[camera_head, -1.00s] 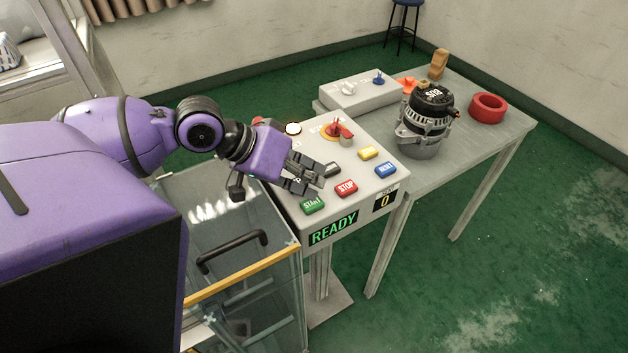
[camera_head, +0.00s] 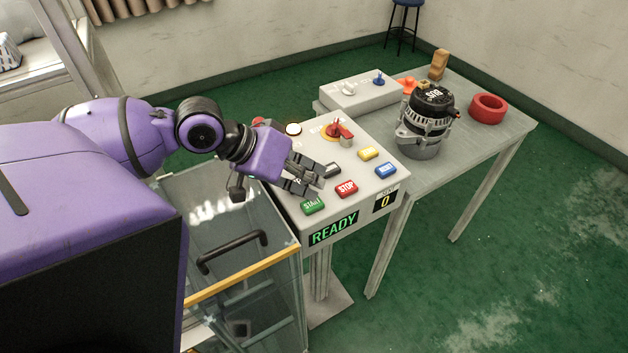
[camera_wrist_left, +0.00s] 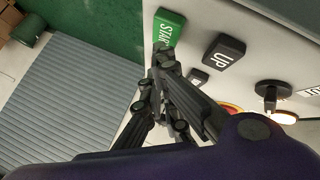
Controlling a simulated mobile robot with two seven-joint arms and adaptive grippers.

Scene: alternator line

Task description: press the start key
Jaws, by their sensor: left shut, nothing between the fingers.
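The green start key (camera_head: 312,205) sits at the front left corner of the grey control panel (camera_head: 290,212). It also shows in the left wrist view (camera_wrist_left: 168,28), just past the fingertips. My left gripper (camera_head: 318,180) is shut and empty, reaching over the panel from the left. In the head view its tips are just behind the start key and beside a black key. In the wrist view (camera_wrist_left: 160,52) the tips overlap the near end of the start key; I cannot tell whether they touch it. My right gripper is in neither view.
A red STOP key (camera_head: 346,188), a blue key (camera_head: 385,170), a yellow key (camera_head: 368,153) and a red rotary switch (camera_head: 341,130) are on the panel. The green display (camera_head: 333,229) reads READY. An alternator (camera_head: 426,122) and a red ring (camera_head: 488,108) stand on the table behind.

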